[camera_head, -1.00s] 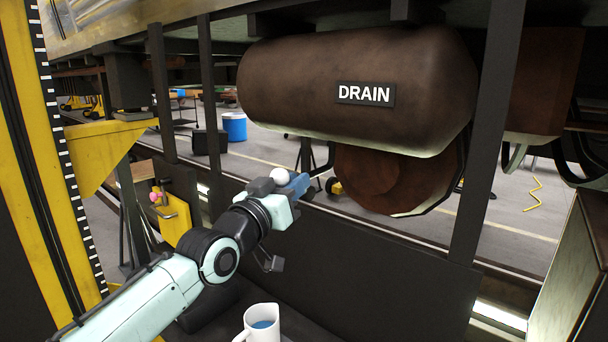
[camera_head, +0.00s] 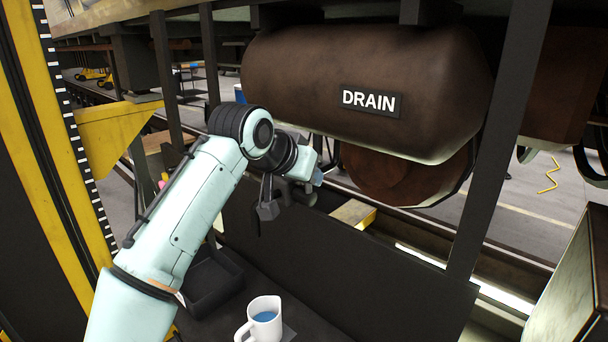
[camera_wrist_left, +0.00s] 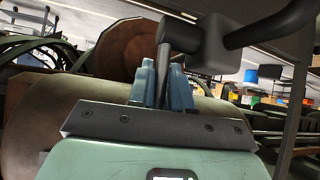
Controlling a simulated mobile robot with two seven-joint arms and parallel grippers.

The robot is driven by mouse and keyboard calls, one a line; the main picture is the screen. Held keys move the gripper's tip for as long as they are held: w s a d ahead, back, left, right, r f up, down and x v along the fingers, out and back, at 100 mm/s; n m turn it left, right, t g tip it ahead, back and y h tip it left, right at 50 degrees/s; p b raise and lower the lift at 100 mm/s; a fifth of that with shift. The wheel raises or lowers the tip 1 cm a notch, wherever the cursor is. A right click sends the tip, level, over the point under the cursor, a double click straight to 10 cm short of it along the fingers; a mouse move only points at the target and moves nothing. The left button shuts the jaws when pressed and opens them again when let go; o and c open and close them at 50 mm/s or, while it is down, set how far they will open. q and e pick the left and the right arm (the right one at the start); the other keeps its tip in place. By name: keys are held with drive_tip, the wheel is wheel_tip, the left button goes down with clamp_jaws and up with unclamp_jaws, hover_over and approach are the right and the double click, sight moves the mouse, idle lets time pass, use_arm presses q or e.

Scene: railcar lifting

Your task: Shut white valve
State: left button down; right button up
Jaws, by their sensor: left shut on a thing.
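The brown drain tank (camera_head: 300,80), with its DRAIN sign, hangs beyond my left arm. My left gripper (camera_head: 318,178) is under the tank's lower left end, partly hidden by its own wrist. In the left wrist view the blue fingers (camera_wrist_left: 165,88) are shut on a dark lever (camera_wrist_left: 176,84). The lever joins a grey valve body (camera_wrist_left: 200,42) on a curved dark pipe (camera_wrist_left: 270,24). No white part of the valve shows clearly. My right gripper is in neither view.
A white jug (camera_head: 262,318) of blue liquid stands below my arm, beside a dark open tray (camera_head: 208,285). A dark upright post (camera_head: 490,150) stands to the right. A yellow bracket (camera_head: 115,130) is at the left.

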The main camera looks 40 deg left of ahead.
use_arm(q)
drive_tip(key=shift+w+g, duration=0.25)
drive_tip(key=shift+g, duration=0.25)
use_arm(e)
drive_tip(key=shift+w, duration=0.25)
use_arm(q)
drive_tip(key=c, duration=1.1)
unclamp_jaws()
drive_tip(key=shift+w, duration=0.1)
drive_tip(key=shift+c, duration=0.2)
